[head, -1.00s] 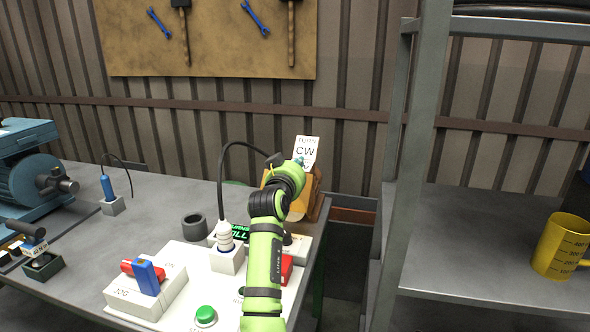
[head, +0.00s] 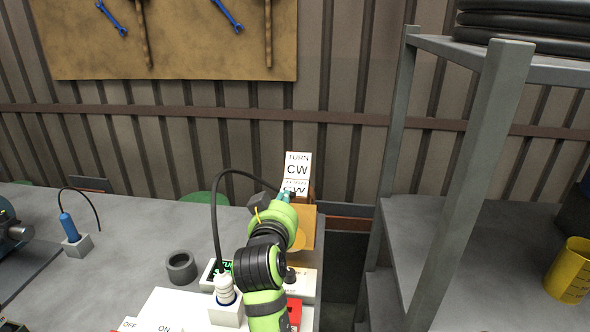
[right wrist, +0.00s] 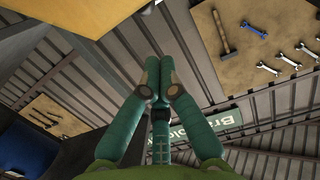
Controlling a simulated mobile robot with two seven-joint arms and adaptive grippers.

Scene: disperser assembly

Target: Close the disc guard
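My right gripper (head: 285,197) is small and teal in the head view, at the end of my green arm, in front of the white "TURN CW" sign (head: 297,172). In the right wrist view its teal fingers (right wrist: 159,68) are together at the tips, with nothing visible between them. An orange-yellow part (head: 307,222), which may be the disc guard, shows behind and right of my arm at the bench's right end. My arm hides much of it, so I cannot tell its position or whether the gripper touches it. My left gripper is not in view.
The grey bench (head: 140,232) holds a dark ring (head: 181,267), a blue-handled tool (head: 69,228) and a white plug (head: 224,290) with a black cable arching near my arm. A grey shelf (head: 490,245) with a yellow jug (head: 571,272) stands right, across a narrow gap.

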